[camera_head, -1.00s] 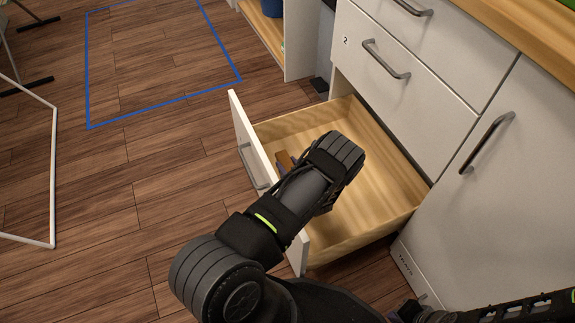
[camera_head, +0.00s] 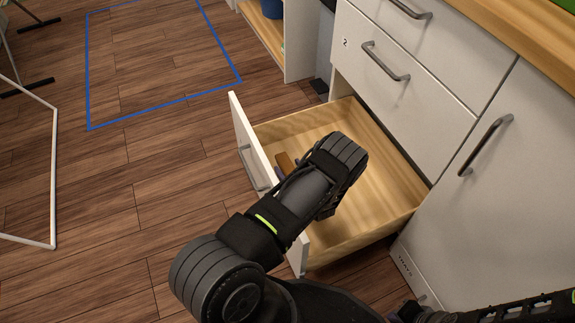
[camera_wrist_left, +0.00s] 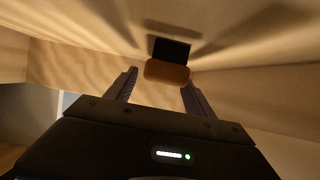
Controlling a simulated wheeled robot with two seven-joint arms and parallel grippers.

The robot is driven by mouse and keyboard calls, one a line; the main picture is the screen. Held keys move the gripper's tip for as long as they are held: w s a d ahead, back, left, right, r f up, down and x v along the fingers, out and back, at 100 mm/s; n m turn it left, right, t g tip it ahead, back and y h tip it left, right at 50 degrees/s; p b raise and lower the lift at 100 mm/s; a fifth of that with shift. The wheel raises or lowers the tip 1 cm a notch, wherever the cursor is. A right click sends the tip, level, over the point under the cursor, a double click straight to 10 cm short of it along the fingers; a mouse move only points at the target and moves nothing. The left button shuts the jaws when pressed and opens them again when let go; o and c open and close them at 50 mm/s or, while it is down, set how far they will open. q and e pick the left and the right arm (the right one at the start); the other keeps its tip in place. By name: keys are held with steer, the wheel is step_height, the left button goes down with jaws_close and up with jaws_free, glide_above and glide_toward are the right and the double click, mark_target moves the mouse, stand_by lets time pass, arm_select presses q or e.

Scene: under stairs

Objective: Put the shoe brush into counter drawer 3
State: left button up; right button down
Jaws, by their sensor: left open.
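The shoe brush (camera_head: 285,161) has a brown wooden back and lies in the open bottom drawer, counter drawer 3 (camera_head: 385,205), near its front panel. In the left wrist view the brush (camera_wrist_left: 168,71) shows its wooden part and a dark block, just beyond the fingertips. My left gripper (camera_wrist_left: 158,80) is inside the drawer, open, its fingers to either side of the line to the brush and not closed on it. In the head view my left wrist hides much of this gripper and part of the brush. My right gripper (camera_head: 412,312) is at the bottom edge, partly cut off.
The drawer's white front panel (camera_head: 265,185) stands out over the wooden floor. Closed drawer 2 (camera_head: 400,95) is above it, and a white cabinet door (camera_head: 500,190) is to the right. Free floor with a blue outline (camera_head: 165,108) lies to the left.

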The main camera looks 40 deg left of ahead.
arm_select(q)
steer(key=p+v, duration=0.2)
steer(key=v, duration=0.8)
steer(key=shift+s+d+r, duration=0.1)
steer(key=shift+s+d, duration=0.05)
steer(key=shift+d, duration=0.05)
